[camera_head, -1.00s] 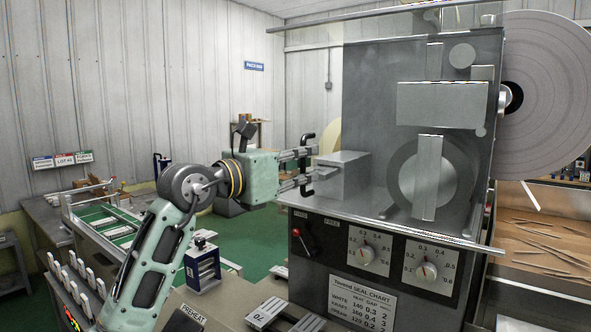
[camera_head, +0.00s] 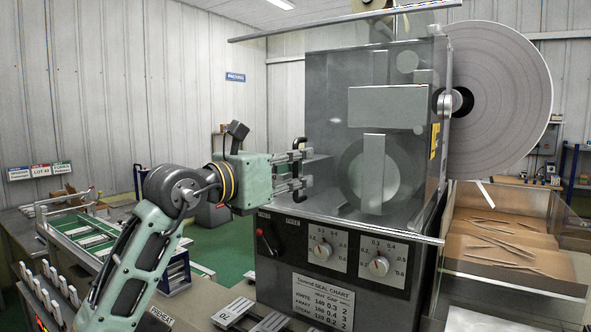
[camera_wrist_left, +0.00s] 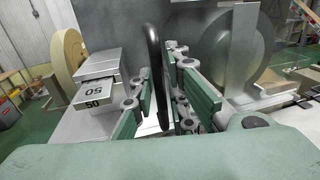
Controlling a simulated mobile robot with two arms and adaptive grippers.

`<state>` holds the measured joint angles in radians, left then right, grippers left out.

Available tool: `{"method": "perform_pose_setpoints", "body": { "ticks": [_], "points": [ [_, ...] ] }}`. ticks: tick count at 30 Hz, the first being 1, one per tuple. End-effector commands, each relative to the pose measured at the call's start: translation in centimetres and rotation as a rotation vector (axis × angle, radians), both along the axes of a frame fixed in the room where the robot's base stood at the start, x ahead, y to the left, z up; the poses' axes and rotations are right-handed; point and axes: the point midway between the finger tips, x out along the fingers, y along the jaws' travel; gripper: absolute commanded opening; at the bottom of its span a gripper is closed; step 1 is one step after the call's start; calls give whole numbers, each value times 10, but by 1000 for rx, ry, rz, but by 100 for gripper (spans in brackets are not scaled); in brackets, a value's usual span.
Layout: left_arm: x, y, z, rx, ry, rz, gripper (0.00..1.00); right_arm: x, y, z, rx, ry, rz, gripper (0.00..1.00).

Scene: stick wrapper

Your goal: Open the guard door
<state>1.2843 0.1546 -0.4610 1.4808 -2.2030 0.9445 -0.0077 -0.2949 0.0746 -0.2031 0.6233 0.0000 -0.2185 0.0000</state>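The guard door (camera_head: 330,120) is a clear, tinted panel across the front of the wrapper machine and looks closed. Its black upright bar handle (camera_head: 301,143) is at the left edge. My left gripper (camera_head: 300,172) is at this handle. In the left wrist view, the handle (camera_wrist_left: 153,60) stands upright between the green finger pads (camera_wrist_left: 163,105), with pads on both sides and a small gap apparent. The fingers look open around it; contact is not clear. My right gripper is not in view.
A large paper roll (camera_head: 500,95) is at right, above a bin of cardboard (camera_head: 510,245).

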Motion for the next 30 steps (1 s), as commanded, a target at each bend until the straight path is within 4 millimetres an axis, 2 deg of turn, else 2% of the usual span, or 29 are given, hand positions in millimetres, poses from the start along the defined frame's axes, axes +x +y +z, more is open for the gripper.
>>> {"method": "perform_pose_setpoints", "body": {
  "ticks": [11, 17, 24, 30],
  "points": [
    [-3, 4, -1, 1, 0, 1, 17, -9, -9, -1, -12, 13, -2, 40],
    [-23, 27, -1, 3, -2, 3, 17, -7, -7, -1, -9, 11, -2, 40],
    [-58, 64, -1, 2, -2, 3, 17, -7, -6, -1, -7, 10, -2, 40],
    [-77, 83, -1, 1, 0, 1, 17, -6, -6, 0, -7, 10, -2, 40]
  ]
}}
